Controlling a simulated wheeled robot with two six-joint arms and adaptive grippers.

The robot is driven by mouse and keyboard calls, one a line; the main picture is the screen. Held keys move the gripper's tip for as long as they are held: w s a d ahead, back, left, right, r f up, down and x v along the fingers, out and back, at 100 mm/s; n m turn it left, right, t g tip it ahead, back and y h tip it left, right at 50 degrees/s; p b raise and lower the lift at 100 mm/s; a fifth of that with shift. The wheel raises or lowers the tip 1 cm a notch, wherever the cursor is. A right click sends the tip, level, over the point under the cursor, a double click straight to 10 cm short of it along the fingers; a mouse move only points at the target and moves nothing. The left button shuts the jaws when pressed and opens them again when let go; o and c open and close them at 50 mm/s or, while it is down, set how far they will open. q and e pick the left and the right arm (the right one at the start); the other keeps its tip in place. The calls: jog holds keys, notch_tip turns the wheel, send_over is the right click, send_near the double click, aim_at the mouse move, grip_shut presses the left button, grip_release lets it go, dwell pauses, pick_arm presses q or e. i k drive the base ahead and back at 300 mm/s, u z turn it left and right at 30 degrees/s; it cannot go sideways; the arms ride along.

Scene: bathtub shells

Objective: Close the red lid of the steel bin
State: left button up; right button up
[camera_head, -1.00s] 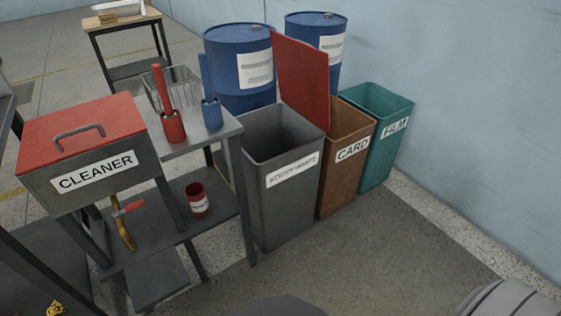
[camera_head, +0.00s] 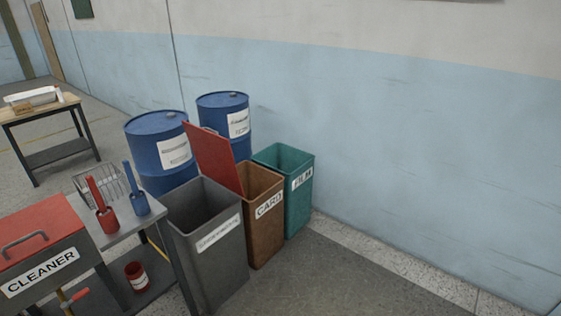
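The steel bin (camera_head: 216,262) is a tall grey open-topped bin with a white label on its front, left of the brown bin. The bin's dark inside shows. Neither of my grippers is in the head view.
A brown CARD bin (camera_head: 264,237) and a green bin (camera_head: 297,215) stand to the right by the wall. Blue drums (camera_head: 160,150) are behind. A metal cart (camera_head: 163,243) with a red-topped CLEANER box (camera_head: 45,262) stands left. Floor (camera_head: 340,275) in front is clear.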

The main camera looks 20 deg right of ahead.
aim_at(213, 153)
jog(key=z, duration=1)
jog(key=i, duration=2.5)
jog(key=u, duration=1.6)
jog(key=i, duration=0.55)
jog(key=u, duration=0.55)
